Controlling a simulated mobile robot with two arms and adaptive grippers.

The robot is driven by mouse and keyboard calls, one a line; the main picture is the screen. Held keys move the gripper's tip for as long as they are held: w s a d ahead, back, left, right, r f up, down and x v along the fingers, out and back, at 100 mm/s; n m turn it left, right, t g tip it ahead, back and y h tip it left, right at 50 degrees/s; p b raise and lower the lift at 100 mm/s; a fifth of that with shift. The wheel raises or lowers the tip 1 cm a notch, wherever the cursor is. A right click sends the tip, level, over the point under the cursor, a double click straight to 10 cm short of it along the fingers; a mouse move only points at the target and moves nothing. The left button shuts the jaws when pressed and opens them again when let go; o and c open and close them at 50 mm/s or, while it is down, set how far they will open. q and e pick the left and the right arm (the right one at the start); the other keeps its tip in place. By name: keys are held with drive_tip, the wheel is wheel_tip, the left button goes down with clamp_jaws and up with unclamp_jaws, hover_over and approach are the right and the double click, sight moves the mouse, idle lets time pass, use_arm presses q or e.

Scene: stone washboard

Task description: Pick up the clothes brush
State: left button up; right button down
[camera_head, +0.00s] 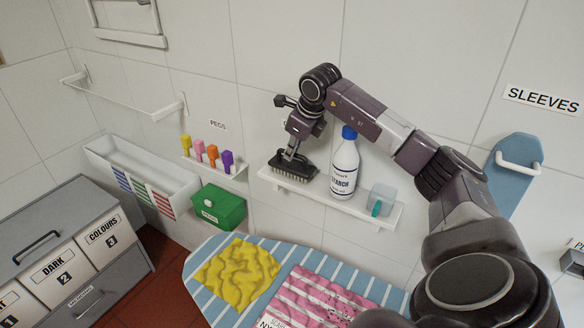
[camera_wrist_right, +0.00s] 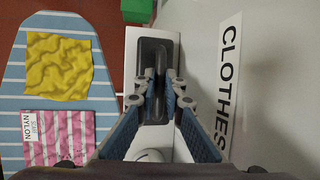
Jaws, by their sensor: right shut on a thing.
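The clothes brush (camera_head: 293,170) is dark with pale bristles pointing down. It is at the left end of a white wall shelf (camera_head: 328,196); I cannot tell whether the bristles touch the shelf. My left gripper is in neither view.
A starch bottle (camera_head: 344,166) stands right of the brush, with a clear container (camera_head: 381,198) beyond it. Coloured pegs (camera_head: 212,156) and a green box (camera_head: 217,206) are to the left. Below is a striped ironing board (camera_head: 206,298) with yellow cloth (camera_head: 237,271) and pink striped cloth (camera_head: 320,300).

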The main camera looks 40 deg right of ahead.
drive_tip(key=shift+r, duration=0.15)
drive_tip(key=shift+w+r, duration=0.1)
drive_tip(key=shift+r, duration=0.55)
wheel_tip(320, 180, up, 18)
drive_tip(key=b, duration=0.2)
drive_tip(key=shift+r+b, duration=0.25)
drive_tip(key=shift+b, duration=0.05)
